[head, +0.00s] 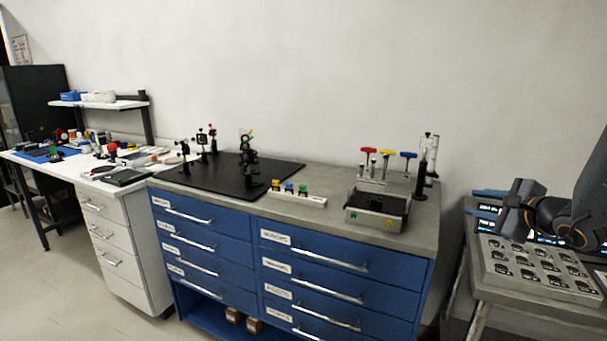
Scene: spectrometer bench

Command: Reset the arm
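My arm (565,218) reaches in from the right edge, dark with an orange-brown band at the wrist. My gripper (472,202) points left, and its two bluish fingers are apart with nothing seen between them.
A blue drawer cabinet (208,224) carries a black breadboard (205,178) with optic mounts, a small grey device (377,212) and coloured-handle tools (387,153). A white bench (90,187) stands left. Lit panels (520,228) sit behind my gripper. Floor at lower left is clear.

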